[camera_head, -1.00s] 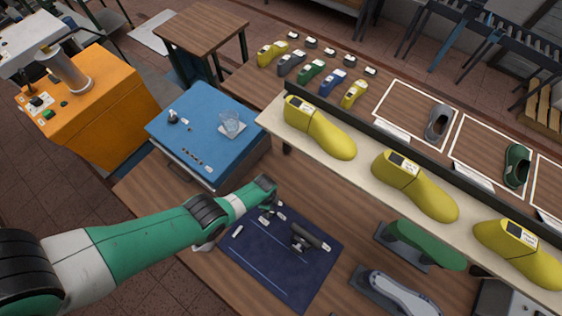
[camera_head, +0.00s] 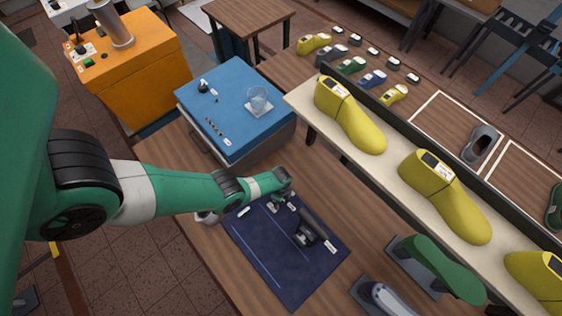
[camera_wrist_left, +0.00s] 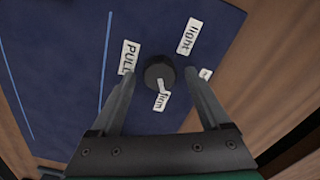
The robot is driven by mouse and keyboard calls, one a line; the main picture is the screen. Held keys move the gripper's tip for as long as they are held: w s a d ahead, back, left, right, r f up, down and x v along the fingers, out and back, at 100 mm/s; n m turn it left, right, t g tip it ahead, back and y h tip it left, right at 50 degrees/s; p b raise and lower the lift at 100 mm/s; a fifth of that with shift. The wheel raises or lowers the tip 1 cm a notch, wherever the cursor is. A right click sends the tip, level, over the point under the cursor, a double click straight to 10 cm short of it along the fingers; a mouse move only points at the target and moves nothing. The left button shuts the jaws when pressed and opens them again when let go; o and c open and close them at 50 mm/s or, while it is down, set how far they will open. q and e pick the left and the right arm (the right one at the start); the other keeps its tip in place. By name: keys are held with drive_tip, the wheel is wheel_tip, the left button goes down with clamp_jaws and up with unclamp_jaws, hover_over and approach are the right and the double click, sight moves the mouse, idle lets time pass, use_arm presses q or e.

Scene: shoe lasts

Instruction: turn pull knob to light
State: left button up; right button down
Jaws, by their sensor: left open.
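In the left wrist view a round black knob (camera_wrist_left: 158,70) sits between the fingertips of my left gripper (camera_wrist_left: 160,86), which is open with gaps at both sides. A short white mark on the knob points toward the "firm" label (camera_wrist_left: 161,101). The "PULL" label (camera_wrist_left: 129,57) is at the left, beside the left finger, and the "light" label (camera_wrist_left: 188,36) is at the upper right. Another small label (camera_wrist_left: 205,73) is partly hidden by the right finger. In the head view my left gripper (camera_head: 276,203) is low over the top of the navy mat (camera_head: 275,268); the knob is hard to make out there.
A black handle-like fixture (camera_head: 309,229) stands on the mat. A shelf of yellow shoe lasts (camera_head: 352,113) is to the right. Green (camera_head: 440,265) and grey forms stand at the lower right.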

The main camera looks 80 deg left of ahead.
use_arm(q)
drive_tip(key=shift+c, duration=0.2)
clamp_jaws()
drive_tip(key=shift+n, duration=0.3)
drive_tip(key=n, duration=1.1)
drive_tip(key=shift+a+n, duration=0.1)
drive_tip(key=shift+n, duration=0.2)
drive_tip(key=n, duration=1.1)
drive_tip(key=shift+s+a+n, duration=0.1)
drive_tip(key=shift+n, duration=0.2)
